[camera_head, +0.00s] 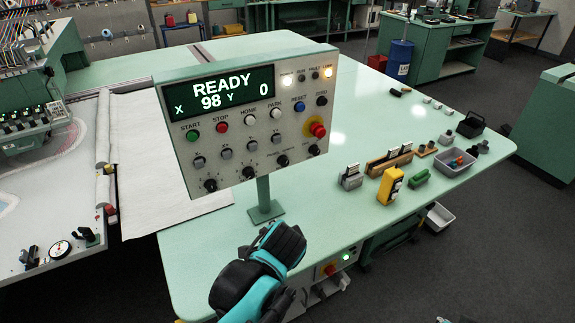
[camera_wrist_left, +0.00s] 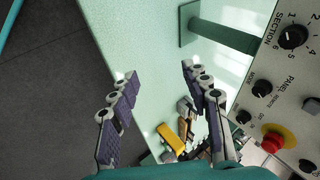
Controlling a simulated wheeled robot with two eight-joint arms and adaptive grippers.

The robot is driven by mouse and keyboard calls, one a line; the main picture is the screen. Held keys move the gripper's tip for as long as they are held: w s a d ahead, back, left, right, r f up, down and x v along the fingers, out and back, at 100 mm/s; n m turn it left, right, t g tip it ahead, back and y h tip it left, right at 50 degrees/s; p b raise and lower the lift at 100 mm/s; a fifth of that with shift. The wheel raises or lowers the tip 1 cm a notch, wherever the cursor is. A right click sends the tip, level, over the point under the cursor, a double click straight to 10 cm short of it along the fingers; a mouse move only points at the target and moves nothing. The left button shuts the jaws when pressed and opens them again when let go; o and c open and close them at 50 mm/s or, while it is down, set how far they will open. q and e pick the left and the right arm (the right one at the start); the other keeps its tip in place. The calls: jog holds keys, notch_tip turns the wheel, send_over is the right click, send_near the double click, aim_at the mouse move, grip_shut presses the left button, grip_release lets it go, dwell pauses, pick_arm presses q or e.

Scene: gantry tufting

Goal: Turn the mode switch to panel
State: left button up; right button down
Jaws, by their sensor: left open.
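The mode switch (camera_head: 249,171) is a small black knob in the bottom row of the control panel (camera_head: 180,95), second from the left. In the left wrist view the mode switch (camera_wrist_left: 262,88) sits between the printed words MODE and PANEL, below the larger section knob (camera_wrist_left: 293,37). Its exact pointer setting is too small to tell. My left gripper (camera_head: 285,243) is in front of and below the panel, apart from it. In the left wrist view my left gripper (camera_wrist_left: 163,80) is open, with nothing between its fingers; the mode switch lies to the right of them.
A red emergency stop (camera_head: 317,130) projects from the panel's right side. The panel stands on a post (camera_head: 263,195) on the green table. A yellow device (camera_head: 391,185) and several small parts lie to the right. The table around the post is clear.

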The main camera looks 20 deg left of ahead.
pick_arm(q)
jog(key=w+a+r+m+y, duration=0.1)
jog(key=w+a+m+y, duration=0.2)
jog(key=w+m, duration=0.25)
jog(key=m+t+y+p, duration=0.1)
jog(key=m+t+y, duration=0.3)
jog(key=m+y, duration=0.65)
send_near(285, 163)
jog(key=r+m+h, duration=0.2)
jog(key=h, duration=0.1)
jog(key=shift+y, duration=0.25)
jog(key=x, duration=0.4)
jog(key=b+x, duration=0.1)
jog(key=x, duration=0.3)
jog(key=shift+s+a+f, duration=0.15)
jog(key=shift+s+a, duration=0.05)
jog(key=shift+a, duration=0.05)
grip_shut()
